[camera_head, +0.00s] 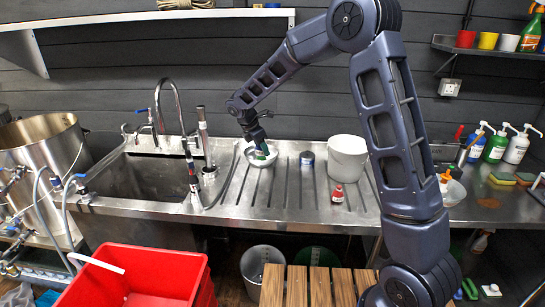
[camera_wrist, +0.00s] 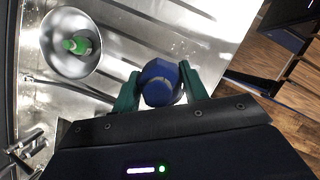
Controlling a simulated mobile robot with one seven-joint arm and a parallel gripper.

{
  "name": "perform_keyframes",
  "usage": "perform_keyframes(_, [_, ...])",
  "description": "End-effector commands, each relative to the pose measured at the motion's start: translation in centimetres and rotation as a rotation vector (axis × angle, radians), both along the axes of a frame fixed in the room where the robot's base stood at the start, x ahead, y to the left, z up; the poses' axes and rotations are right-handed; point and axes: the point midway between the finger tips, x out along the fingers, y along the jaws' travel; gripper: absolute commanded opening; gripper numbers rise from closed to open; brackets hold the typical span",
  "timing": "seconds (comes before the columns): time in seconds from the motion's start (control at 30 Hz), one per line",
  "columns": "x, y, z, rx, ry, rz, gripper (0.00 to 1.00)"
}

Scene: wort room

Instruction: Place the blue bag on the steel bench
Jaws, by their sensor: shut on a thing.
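My gripper (camera_wrist: 163,92) has green fingers, seen in the wrist view on both sides of a dark blue rounded thing. I take this to be the blue bag (camera_wrist: 161,82), and the gripper is shut on it. The steel bench (camera_head: 230,205) has a ridged drainer to the right of the sink. In the head view my gripper (camera_head: 261,148) points down over the drainer beside the sink. The bag cannot be made out there. Whether it touches the bench is unclear.
The sink (camera_head: 145,178) is left. The drainer's front part looks clear.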

Motion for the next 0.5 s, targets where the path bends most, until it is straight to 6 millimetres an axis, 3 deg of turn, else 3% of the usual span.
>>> perform_keyframes(0.33, [0.2, -0.2, 0.7, -0.001, 0.001, -0.005, 0.21])
perform_keyframes(0.5, [2.4, -2.4, 0.9, 0.000, 0.000, -0.051, 0.21])
